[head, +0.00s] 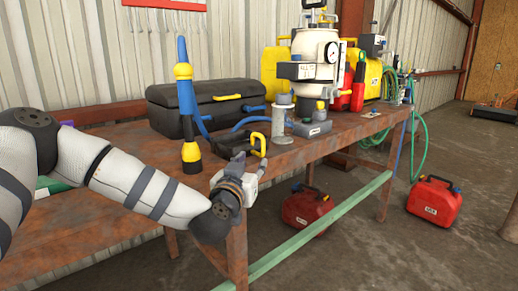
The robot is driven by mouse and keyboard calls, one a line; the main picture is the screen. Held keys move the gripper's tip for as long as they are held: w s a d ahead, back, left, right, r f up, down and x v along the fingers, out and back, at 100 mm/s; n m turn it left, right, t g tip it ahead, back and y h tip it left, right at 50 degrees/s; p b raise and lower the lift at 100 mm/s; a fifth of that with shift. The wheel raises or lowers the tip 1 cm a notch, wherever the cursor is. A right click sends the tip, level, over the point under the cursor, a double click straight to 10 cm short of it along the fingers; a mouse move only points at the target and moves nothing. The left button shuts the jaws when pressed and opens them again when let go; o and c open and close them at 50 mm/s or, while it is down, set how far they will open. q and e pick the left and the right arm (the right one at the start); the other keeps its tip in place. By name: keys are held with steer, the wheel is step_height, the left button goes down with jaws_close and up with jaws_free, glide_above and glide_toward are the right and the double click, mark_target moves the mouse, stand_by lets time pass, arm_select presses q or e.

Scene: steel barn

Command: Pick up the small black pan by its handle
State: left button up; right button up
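I cannot make out a small black pan or its handle in the head view. My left gripper (240,166) is at the front edge of the rusty workbench (325,143), its arm coming in from the left. It points away from me, and its fingers are too small and too covered to tell whether they are open or shut. A dark piece with a yellow grip (257,143) shows just beyond the gripper; I cannot tell what it is or whether the two touch. My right gripper is out of view.
A black toolbox (212,103), a blue-and-yellow upright tool (186,110), a grey metal cylinder (282,120) and a white tank with a gauge (316,47) crowd the bench. Red fuel cans (305,209) (434,201) stand on the floor. The bench's right front is clearer.

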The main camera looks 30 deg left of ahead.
mark_target(262, 147)
arm_select(q)
steer(key=b+x, duration=0.1)
steer(key=x, duration=0.8)
steer(key=shift+w+a+r, duration=0.1)
steer(key=shift+w, duration=0.3)
steer(key=shift+r, duration=0.1)
jaws_close()
